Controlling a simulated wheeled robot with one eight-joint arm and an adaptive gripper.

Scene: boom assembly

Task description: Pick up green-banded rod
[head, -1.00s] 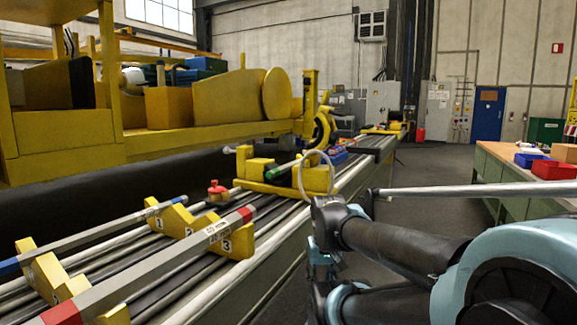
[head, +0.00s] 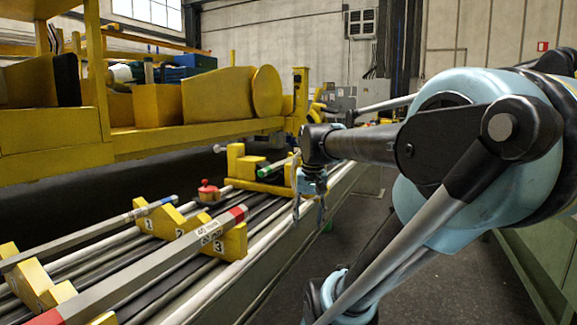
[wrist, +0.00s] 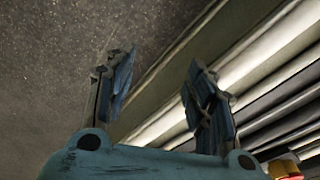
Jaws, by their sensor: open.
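The green-banded rod (head: 282,163) lies in a yellow cradle (head: 236,165) at the far part of the rail bench. Its green band (head: 264,172) shows at the near end; its far end is partly hidden by my arm. My gripper (head: 308,208) hangs downward to the right of the rod, above the bench's right edge, apart from it. In the wrist view my gripper (wrist: 158,75) has its two fingers spread with nothing between them. The rod is not seen in the wrist view.
A red-banded rod (head: 150,262) and a blue-banded rod (head: 90,232) rest on numbered yellow supports (head: 232,242) nearer me. A red knob (head: 208,191) stands between. A yellow shelf (head: 200,139) runs along the left.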

